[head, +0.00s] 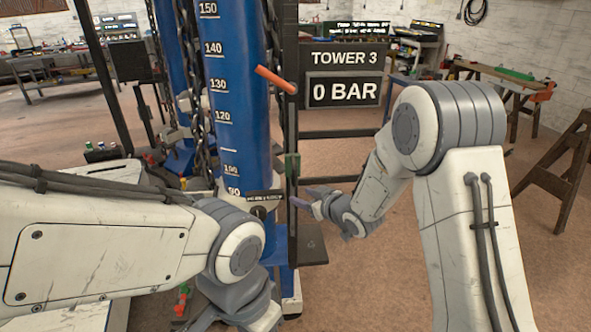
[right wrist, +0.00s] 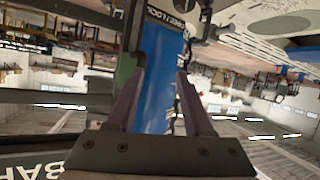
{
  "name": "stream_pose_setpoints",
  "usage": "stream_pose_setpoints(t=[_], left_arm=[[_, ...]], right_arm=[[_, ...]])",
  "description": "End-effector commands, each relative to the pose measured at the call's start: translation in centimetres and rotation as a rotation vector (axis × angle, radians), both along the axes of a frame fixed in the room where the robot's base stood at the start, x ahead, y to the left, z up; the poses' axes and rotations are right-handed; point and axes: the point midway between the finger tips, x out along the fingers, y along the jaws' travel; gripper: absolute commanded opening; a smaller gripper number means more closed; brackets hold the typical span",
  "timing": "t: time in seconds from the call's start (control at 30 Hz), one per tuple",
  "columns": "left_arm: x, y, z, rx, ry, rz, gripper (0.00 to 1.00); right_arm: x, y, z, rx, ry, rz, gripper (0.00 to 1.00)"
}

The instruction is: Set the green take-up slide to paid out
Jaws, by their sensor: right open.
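The green take-up slide (head: 292,167) is a small green block on a dark upright rail beside the blue column (head: 236,100). My right gripper (head: 301,203) is just below it, with its purple-grey fingers pointing left towards the rail. In the right wrist view, the fingers (right wrist: 161,72) are apart, with the blue column showing between them. A green surface, seemingly the slide (right wrist: 125,68), shows just left of the left finger, outside the gap. Whether they touch is unclear. My left arm crosses the lower left of the head view, and its gripper is out of view.
An orange-red lever (head: 276,79) sticks out above the slide. A sign (head: 345,74) reads "TOWER 3, 0 BAR". Chains (head: 188,60) hang left of the column. A dark bracket (head: 312,245) stands below my right gripper. A sawhorse (head: 560,170) is at far right.

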Motion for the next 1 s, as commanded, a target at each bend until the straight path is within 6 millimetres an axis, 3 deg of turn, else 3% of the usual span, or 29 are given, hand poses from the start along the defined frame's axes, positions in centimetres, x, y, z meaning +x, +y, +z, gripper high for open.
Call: stream_pose_setpoints(t=[0.13,0.43,1.0], left_arm=[[0.0,0.0,1.2,0.0,0.0,0.001,0.5],[0.0,0.0,1.9,0.0,0.0,0.001,0.5],[0.0,0.0,5.8,0.0,-0.001,-0.006,0.5]], right_arm=[[2.0,-2.2,-0.5,0.163,-0.137,0.052,0.52],[2.1,-4.0,-0.1,0.335,-0.266,0.106,0.52],[8.8,1.8,0.0,0.338,-0.271,0.111,0.52]])
